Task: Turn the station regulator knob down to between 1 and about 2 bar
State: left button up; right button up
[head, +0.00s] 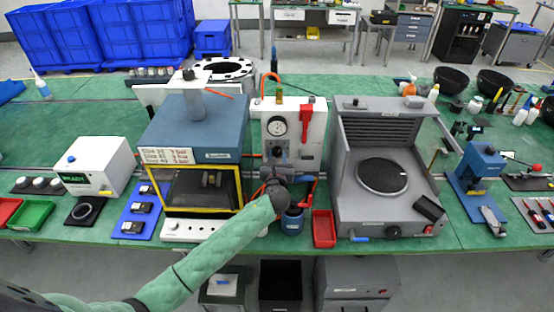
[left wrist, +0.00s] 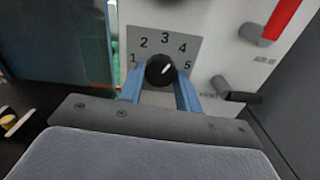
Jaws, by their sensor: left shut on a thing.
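The black round regulator knob (left wrist: 160,70) sits on a grey scale plate (left wrist: 150,42) numbered 1 to 5 in the left wrist view. Its white mark points up and right, toward the 4 side; the exact reading is hard to tell. My left gripper (left wrist: 160,82) is shut on the knob, with one blue finger on each side. My right gripper is not in view.
A red-handled lever (head: 306,122) is on the panel, right of the gauge. A blue press with a yellow-framed opening (head: 196,135) stands left, a grey hotplate unit (head: 385,135) right. A blue cup (head: 292,222) and red bin (head: 324,230) are below the panel.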

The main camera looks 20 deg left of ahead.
pick_arm(q)
jog(key=n+b, duration=0.4)
jog(key=n, duration=0.3)
jog(key=shift+f, duration=0.15)
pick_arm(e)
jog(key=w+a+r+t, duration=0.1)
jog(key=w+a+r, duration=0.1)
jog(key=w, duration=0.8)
pick_arm(q)
jog(key=n+b, duration=0.4)
jog(key=n, duration=0.3)
jog(key=shift+r+n+b, duration=0.2)
jog(key=shift+n+b, duration=0.15)
jog(key=shift+n, duration=0.75)
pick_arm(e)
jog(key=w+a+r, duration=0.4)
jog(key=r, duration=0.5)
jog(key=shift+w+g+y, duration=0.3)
pick_arm(q)
jog(key=o, duration=1)
jog(key=shift+c, duration=0.2)
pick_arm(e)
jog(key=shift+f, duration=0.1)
